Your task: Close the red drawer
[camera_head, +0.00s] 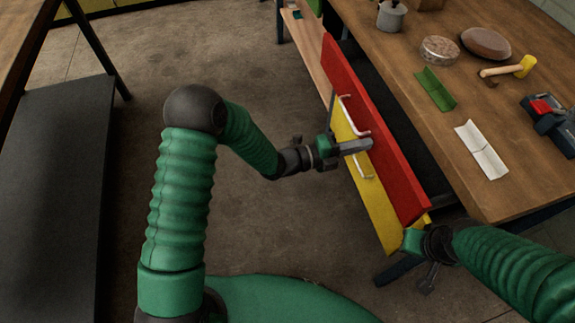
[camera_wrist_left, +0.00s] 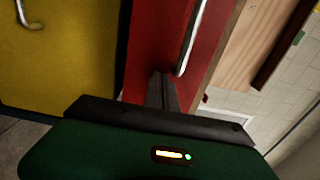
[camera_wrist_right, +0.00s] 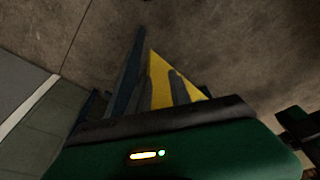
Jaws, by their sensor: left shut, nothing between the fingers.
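The red drawer's front (camera_head: 386,150) stands out from the workbench, with a dark gap between it and the tabletop edge. Its pale bar handle (camera_head: 354,116) is on the outer face. My left gripper (camera_head: 366,146) is shut and empty, its fingertips at the red front just below the handle. In the left wrist view the shut fingers (camera_wrist_left: 161,88) point at the red front (camera_wrist_left: 150,50), beside the handle (camera_wrist_left: 192,38); contact is unclear. My right gripper (camera_wrist_right: 155,85) has its fingers apart, near the yellow drawer's (camera_head: 378,210) near corner.
The yellow drawer is below the red one and also has a handle (camera_head: 362,165). Open floor lies left of the drawers.

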